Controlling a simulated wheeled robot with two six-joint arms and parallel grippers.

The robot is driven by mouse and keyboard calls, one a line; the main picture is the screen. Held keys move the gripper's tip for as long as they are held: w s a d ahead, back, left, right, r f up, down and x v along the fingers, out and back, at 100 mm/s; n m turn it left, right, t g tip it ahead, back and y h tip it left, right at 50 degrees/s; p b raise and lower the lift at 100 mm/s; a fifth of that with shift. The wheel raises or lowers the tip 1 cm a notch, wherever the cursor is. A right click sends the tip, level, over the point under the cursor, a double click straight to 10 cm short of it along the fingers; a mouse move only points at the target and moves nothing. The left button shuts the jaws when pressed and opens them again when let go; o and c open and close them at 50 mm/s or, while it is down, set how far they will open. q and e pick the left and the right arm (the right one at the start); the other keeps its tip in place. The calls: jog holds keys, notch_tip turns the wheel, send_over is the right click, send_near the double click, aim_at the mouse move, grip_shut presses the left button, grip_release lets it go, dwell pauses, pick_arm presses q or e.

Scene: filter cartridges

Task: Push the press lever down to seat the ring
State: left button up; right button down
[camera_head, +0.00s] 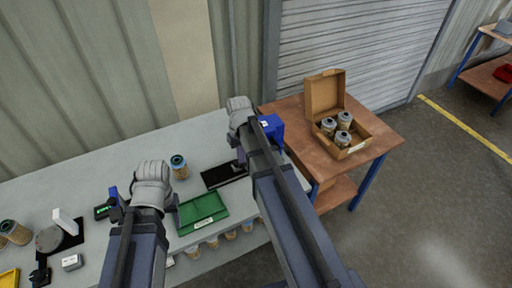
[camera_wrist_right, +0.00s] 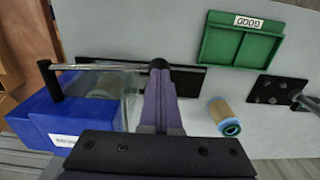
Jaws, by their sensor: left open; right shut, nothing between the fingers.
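The press lever is a thin metal rod (camera_wrist_right: 105,67) with a dark round knob (camera_wrist_right: 158,65) at its end, seen in the right wrist view. It runs from a black post (camera_wrist_right: 49,81) beside a blue box (camera_wrist_right: 60,120). My right gripper (camera_wrist_right: 160,88) is shut and empty, its purple fingers reaching the knob; I cannot tell whether they touch it. In the head view the right gripper (camera_head: 241,160) is partly hidden by its arm. My left gripper (camera_head: 142,202) is open, over the table further left. No loose ring is clearly visible.
A tan cartridge with a blue-rimmed end (camera_head: 179,166) stands on the grey table. A green tray (camera_head: 203,212) lies between the arms. A black base plate (camera_head: 222,174) is near the right gripper. An open cardboard box (camera_head: 324,93) with cartridges sits on the wooden table.

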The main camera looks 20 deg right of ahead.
notch_tip(320, 180, up, 11)
jog(key=p, duration=1)
jog(key=shift+f, duration=0.1)
dwell(0.3)
jog(key=s+a+f+n+h+b, duration=0.1)
jog(key=s+a+f+n+b, duration=0.2)
jog(key=s+a+f+b, duration=1.1)
jog(key=a+f, duration=0.1)
jog(key=a, duration=0.2)
jog(key=shift+b, duration=0.4)
